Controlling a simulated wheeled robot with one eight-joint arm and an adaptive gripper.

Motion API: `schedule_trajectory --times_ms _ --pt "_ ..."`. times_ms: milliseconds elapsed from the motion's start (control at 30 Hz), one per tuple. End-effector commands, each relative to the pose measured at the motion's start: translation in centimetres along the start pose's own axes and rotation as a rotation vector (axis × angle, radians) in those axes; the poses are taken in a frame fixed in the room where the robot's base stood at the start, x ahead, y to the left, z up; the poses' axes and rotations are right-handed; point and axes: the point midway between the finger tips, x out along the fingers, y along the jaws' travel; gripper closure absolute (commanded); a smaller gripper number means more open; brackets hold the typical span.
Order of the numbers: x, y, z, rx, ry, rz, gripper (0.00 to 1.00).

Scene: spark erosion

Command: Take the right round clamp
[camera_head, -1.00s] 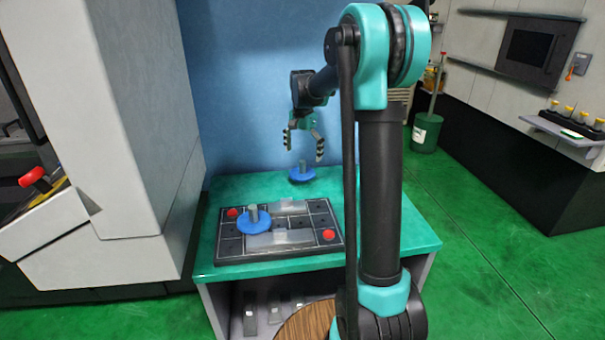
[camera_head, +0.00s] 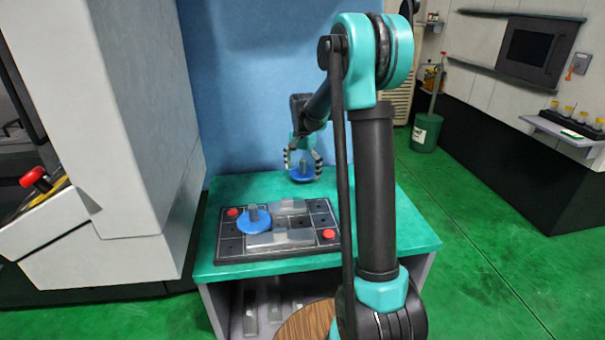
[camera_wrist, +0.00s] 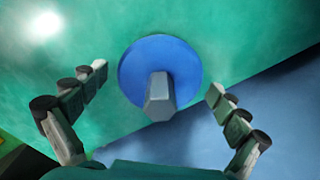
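The right round clamp (camera_head: 304,174) is a blue disc with a grey post. It rests on the green tabletop behind the dark plate. In the wrist view its blue disc (camera_wrist: 185,66) and its post lie between my fingers. My gripper (camera_head: 302,165) is lowered around the clamp, one finger on each side. In the wrist view my gripper (camera_wrist: 157,80) is open, with a gap on both sides of the post. Another round clamp (camera_head: 254,222), also blue with a grey post, sits on the left part of the plate.
The dark plate (camera_head: 235,252) carries red knobs and grey blocks on the green table (camera_head: 400,235). A blue wall (camera_head: 235,100) stands close behind the table. A large grey machine (camera_head: 135,120) stands at the left. The tabletop right of the clamp is clear.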

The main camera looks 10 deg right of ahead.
Motion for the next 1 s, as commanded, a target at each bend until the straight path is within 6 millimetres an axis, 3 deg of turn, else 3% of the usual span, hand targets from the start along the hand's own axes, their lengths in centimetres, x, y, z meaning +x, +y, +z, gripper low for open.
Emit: schedule_trajectory --times_ms 67,500,833,1000 --pt "0.0 0.0 0.0 0.000 0.000 0.000 0.15" --pt "0.0 0.0 0.0 0.000 0.000 0.000 0.70" --pt "-0.3 0.0 0.0 0.000 0.000 0.000 0.70" --pt "-1.5 0.0 0.0 0.000 0.000 0.000 0.70"
